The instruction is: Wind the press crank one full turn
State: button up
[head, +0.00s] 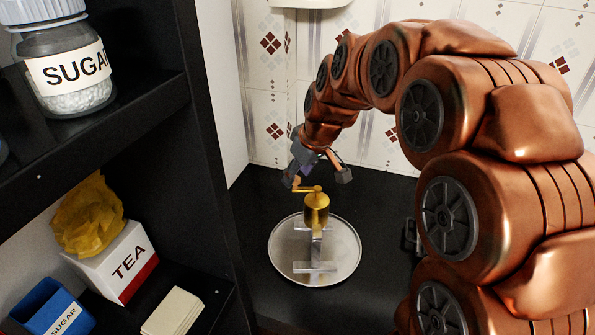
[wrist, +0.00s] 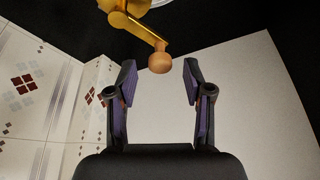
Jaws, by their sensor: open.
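The press (head: 316,212) has a brass body on a silver frame, with a short brass crank (head: 308,189) on top. It stands on a round metal plate (head: 342,270) on the dark counter. In the head view my gripper (head: 317,177) hangs just above the crank, its fingers apart. In the wrist view the brass crank arm (wrist: 140,30) comes in from the top and ends in a round wooden knob (wrist: 159,62). My gripper (wrist: 160,67) is open and empty, with the knob in line with the gap near its fingertips. I see no finger touching the knob.
A black shelf (head: 130,112) on the left holds a sugar jar (head: 70,80), a tea box (head: 122,262) and a blue sugar container (head: 45,308). A tiled wall (head: 262,110) closes off the back. Dark counter (head: 375,195) is clear behind the press.

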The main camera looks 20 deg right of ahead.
jog(key=shift+w+a+f, duration=0.1)
jog(key=shift+w+f, duration=0.05)
jog(key=shift+f, duration=0.4)
grip_shut()
